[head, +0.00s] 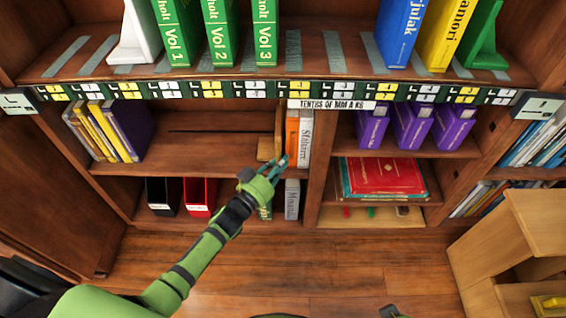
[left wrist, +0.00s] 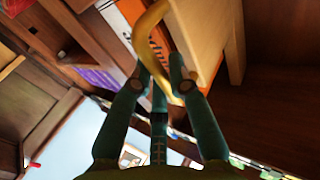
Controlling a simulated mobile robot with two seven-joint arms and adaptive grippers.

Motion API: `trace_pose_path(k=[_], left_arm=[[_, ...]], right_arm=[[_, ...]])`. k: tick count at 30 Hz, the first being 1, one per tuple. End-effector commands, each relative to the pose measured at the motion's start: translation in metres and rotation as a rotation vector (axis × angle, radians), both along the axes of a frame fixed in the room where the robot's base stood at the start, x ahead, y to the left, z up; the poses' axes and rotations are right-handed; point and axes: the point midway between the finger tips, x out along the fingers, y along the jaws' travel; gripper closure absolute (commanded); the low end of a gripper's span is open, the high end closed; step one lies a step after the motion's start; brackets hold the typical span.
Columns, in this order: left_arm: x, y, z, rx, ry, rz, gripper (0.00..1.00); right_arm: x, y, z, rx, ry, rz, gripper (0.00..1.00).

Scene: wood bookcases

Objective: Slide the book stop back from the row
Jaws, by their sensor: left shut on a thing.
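The book stop (head: 278,128) is a light wooden upright with a low foot on the middle shelf, left of an orange book (head: 291,138) and a white book (head: 305,138). In the left wrist view the book stop (left wrist: 208,40) is a pale wooden block with a curved yellow handle (left wrist: 150,28). My left gripper (head: 278,166) is at the front of the stop. Its fingers (left wrist: 160,75) are shut on the handle. They partly hide the stop's lower front in the head view.
The shelf board (head: 205,150) left of the stop is bare up to a leaning group of books (head: 110,130). A wooden divider (head: 322,150) stands right of the row. Black and red binders (head: 200,195) stand below. The shelf above holds green volumes (head: 220,35).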

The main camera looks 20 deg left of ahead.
Motion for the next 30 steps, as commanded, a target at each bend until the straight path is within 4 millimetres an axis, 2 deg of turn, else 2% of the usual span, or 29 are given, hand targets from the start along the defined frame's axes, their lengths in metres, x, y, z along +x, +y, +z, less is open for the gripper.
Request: trace_pose_path(k=[5,9,14,21,27,30], left_arm=[[-0.010,0.039,0.001,0.009,0.006,0.005,1.00],[-0.022,0.079,0.000,0.010,0.006,0.005,1.00],[-0.036,0.128,-0.001,0.010,0.006,0.006,1.00],[-0.054,0.190,-0.003,0.009,0.006,0.005,1.00],[-0.063,0.222,-0.002,0.006,0.005,0.006,1.00],[-0.066,0.231,-0.001,0.003,0.003,0.005,1.00]], right_arm=[[-0.007,0.000,-0.023,-0.002,0.026,0.003,0.60],[-0.012,-0.001,-0.038,-0.004,0.036,0.005,0.60],[-0.015,-0.001,-0.046,-0.003,0.038,0.006,0.60],[-0.011,-0.001,-0.038,-0.002,0.030,0.004,0.60],[-0.007,0.000,-0.026,-0.002,0.023,0.003,0.60],[-0.006,0.000,-0.022,-0.002,0.021,0.002,0.60]])
